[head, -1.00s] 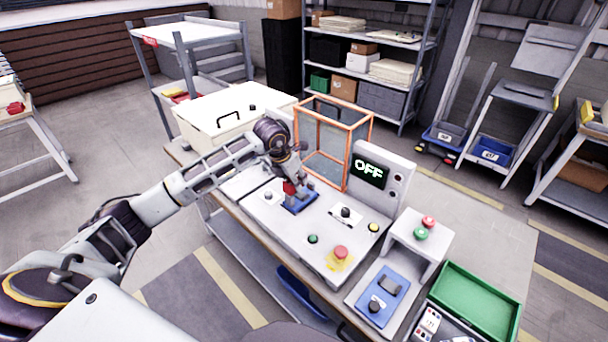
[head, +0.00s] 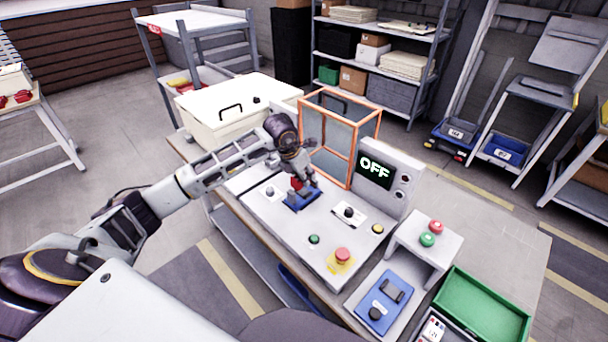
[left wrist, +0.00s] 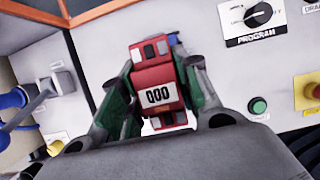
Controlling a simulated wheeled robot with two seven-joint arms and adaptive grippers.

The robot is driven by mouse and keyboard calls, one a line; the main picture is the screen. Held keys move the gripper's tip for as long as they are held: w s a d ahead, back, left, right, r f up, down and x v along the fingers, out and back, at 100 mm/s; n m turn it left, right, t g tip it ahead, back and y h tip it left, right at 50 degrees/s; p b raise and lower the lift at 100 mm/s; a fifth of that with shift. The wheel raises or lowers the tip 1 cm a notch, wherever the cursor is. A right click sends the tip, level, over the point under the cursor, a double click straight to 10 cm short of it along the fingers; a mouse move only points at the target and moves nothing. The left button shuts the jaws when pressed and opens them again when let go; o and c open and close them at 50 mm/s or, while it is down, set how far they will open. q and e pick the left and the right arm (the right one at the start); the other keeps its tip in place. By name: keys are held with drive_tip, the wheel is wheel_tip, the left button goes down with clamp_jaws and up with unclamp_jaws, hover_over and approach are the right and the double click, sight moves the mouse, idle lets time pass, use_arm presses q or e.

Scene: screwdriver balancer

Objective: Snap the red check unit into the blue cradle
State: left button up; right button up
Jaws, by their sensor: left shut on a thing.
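The red check unit (left wrist: 158,75) has a white label reading 000 and sits between the fingers of my left gripper (left wrist: 160,100) in the left wrist view. My left gripper (head: 303,184) is shut on it. In the head view the red check unit (head: 296,182) shows as a small red patch just above the blue cradle (head: 299,201) on the machine's top plate. The gripper partly hides the cradle, and I cannot tell whether the unit touches it. My right gripper is not in view.
The machine (head: 318,232) carries a green button (head: 314,239), a red stop button (head: 342,256) and a display (head: 375,171) reading OFF. An orange-framed guard (head: 340,135) stands behind the cradle. A cream box (head: 235,108) is at the back left, a green tray (head: 484,305) at the right.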

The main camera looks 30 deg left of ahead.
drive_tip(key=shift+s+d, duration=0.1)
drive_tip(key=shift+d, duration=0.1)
use_arm(q)
drive_tip(key=shift+f, duration=0.2)
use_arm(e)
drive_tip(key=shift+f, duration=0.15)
use_arm(q)
drive_tip(key=shift+f+b, duration=0.7)
drive_tip(key=shift+f, duration=0.95)
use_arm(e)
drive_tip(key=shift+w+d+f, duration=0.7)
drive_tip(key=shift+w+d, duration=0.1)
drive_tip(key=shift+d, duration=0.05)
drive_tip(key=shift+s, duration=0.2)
